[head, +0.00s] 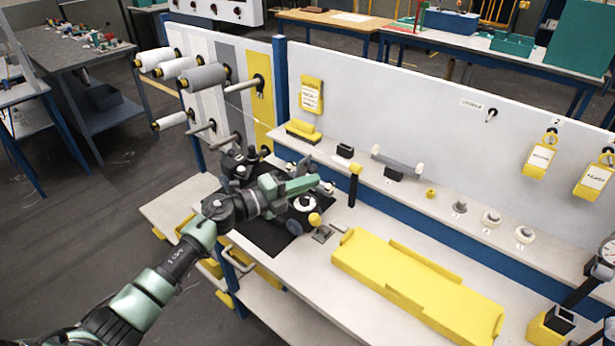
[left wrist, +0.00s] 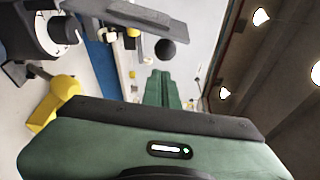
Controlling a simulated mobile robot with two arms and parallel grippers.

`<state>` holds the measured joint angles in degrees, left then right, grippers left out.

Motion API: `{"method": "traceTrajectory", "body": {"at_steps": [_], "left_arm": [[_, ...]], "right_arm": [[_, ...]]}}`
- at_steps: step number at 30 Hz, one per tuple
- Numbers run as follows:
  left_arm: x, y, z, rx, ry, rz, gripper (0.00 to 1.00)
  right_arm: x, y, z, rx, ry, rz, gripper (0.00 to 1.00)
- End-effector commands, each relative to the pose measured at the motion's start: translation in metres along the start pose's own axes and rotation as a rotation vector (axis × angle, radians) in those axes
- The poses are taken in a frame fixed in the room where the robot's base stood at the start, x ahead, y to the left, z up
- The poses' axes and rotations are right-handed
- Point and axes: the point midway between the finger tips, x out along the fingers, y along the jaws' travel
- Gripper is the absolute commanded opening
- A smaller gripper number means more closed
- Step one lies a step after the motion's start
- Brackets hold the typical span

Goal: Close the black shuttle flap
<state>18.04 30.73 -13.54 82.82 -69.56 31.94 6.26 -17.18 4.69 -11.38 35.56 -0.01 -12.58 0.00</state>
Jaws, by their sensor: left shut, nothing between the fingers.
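The black loom mechanism (head: 238,163) stands on a black mat (head: 262,236) on the workbench. My left gripper (head: 316,181) is over its right part, with its green fingers together and empty. The fingers also show shut in the left wrist view (left wrist: 163,88). In that view a dark flat plate (left wrist: 125,15), possibly the black shuttle flap, lies above and left of the fingertips. A black ball knob (left wrist: 165,49) is beside it, close to the fingers. I cannot tell whether either touches them. My gripper and wrist hide part of the mechanism. My right gripper is not in view.
A yellow tray (head: 420,287) lies to the right on the bench. White and grey yarn spools (head: 204,77) stick out from the left panel. The back shelf holds small parts.

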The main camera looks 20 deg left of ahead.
Motion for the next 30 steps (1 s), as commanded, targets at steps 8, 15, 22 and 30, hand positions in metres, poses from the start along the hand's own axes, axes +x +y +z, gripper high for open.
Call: {"method": "traceTrajectory", "body": {"at_steps": [8, 15, 22, 30], "left_arm": [[0.002, -0.001, 0.008, -0.001, 0.0, -0.002, 0.0], [0.001, -0.001, 0.008, -0.003, 0.0, -0.003, 0.0], [-0.001, -0.003, 0.014, -0.048, -0.002, -0.018, 0.0], [-0.008, -0.009, 0.034, -0.214, -0.002, -0.076, 0.0]], "right_arm": [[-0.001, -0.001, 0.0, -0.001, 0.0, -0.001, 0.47], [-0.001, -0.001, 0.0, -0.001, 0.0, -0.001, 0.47], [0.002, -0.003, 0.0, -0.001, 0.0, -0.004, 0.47], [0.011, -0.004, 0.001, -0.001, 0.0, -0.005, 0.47]]}}
